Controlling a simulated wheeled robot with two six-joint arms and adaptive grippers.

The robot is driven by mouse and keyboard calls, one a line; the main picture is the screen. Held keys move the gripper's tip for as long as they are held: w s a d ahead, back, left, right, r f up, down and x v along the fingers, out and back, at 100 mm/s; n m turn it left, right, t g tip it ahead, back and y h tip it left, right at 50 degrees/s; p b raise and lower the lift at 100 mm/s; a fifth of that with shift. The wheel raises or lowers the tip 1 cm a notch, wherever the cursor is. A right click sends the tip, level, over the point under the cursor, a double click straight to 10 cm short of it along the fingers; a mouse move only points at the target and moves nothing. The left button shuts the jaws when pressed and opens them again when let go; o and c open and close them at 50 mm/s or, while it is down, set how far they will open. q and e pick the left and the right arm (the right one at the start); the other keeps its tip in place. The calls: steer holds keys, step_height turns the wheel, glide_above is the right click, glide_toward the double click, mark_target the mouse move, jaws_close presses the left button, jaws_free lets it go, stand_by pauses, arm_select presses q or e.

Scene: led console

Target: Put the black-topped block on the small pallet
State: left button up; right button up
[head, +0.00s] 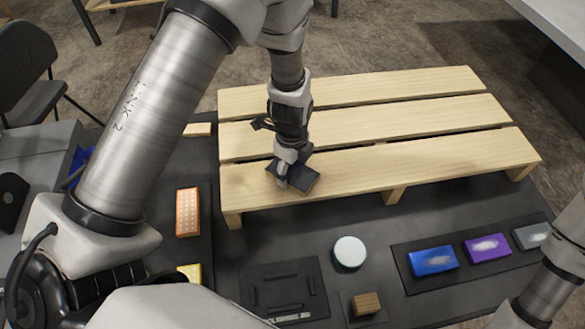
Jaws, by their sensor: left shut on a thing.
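The small pallet (430,165) is pale wood with slats and stands at the back of the dark table. The black-topped block (304,182) is at the left part of the pallet's front slat. My left gripper (286,174) points down from above and is shut on this block, hiding part of it. The block looks to be on the slat or just above it; I cannot tell whether it touches. My right arm shows at the lower right, but its gripper is out of view.
An orange block (187,213) and a yellow block (190,272) lie left of the pallet. In front are a white disc (350,252), a brown block (366,304) and a tray (407,278) with blue, purple and grey blocks. The pallet's right side is clear.

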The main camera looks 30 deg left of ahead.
mark_target(292, 172)
arm_select(q)
steer(key=shift+w, duration=0.1)
steer(key=o, duration=1.2)
steer(key=shift+s, duration=0.25)
steer(key=shift+w, duration=0.1)
steer(key=shift+r, duration=0.15)
step_height(292, 172, up, 12)
steer(key=b, duration=0.1)
steer(key=shift+b, duration=0.4)
